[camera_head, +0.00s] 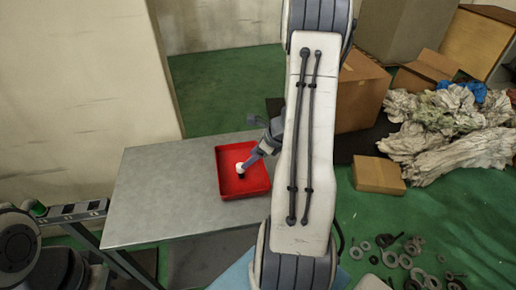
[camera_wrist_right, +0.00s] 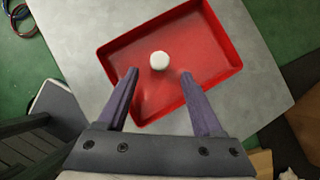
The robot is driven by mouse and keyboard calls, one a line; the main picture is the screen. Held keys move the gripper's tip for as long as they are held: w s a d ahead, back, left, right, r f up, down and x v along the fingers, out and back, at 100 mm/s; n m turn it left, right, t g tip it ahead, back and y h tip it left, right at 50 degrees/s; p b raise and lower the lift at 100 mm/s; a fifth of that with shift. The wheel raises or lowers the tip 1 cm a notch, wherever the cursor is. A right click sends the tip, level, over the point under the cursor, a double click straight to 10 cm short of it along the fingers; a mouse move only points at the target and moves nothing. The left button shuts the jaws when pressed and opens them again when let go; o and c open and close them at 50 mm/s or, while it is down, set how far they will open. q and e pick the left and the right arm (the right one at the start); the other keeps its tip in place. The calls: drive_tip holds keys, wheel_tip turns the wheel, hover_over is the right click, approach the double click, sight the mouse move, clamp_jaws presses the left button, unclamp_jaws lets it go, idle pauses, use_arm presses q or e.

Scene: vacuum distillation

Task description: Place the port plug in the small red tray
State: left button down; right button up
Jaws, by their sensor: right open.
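The small red tray (camera_head: 260,184) lies on the grey table; it fills the upper middle of the right wrist view (camera_wrist_right: 207,45). The port plug, a small piece with a round white top (camera_wrist_right: 159,61), is inside the tray, near its middle; in the head view the white top (camera_head: 240,168) shows by the fingertips. My right gripper (camera_head: 248,164) reaches down into the tray from the right. Its purple-grey fingers (camera_wrist_right: 160,74) are spread apart, with the plug just beyond the tips and a gap to each side. My left gripper is not in view.
The grey table (camera_head: 160,200) has free room left of the tray. A pale wall (camera_head: 80,90) stands behind at left. Cardboard boxes (camera_head: 378,175), crumpled cloth (camera_head: 450,130) and several metal rings (camera_head: 390,259) lie on the green floor at right.

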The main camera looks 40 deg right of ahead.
drive_tip(key=v, duration=0.6)
drive_tip(key=a+r+n+g+y, duration=0.1)
drive_tip(key=a+r+n+g, duration=0.15)
drive_tip(key=a+n, duration=0.85)
drive_tip(key=a+r+n+g+y, duration=0.15)
drive_tip(key=a+r+n, duration=0.4)
drive_tip(key=a, duration=0.85)
drive_tip(key=s+a+r+n+g+h, duration=0.1)
drive_tip(key=s+a+n+h, duration=0.1)
drive_tip(key=s+a+n, duration=0.3)
drive_tip(key=s+a+r+n+g+h, duration=0.1)
drive_tip(key=s+a+n+h, duration=0.1)
drive_tip(key=s+a+n, duration=0.4)
drive_tip(key=shift+s+a+r+n+p, duration=0.3)
drive_tip(key=shift+s+n, duration=2.2)
drive_tip(key=shift+n, duration=3.05)
drive_tip(key=shift+d, duration=0.1)
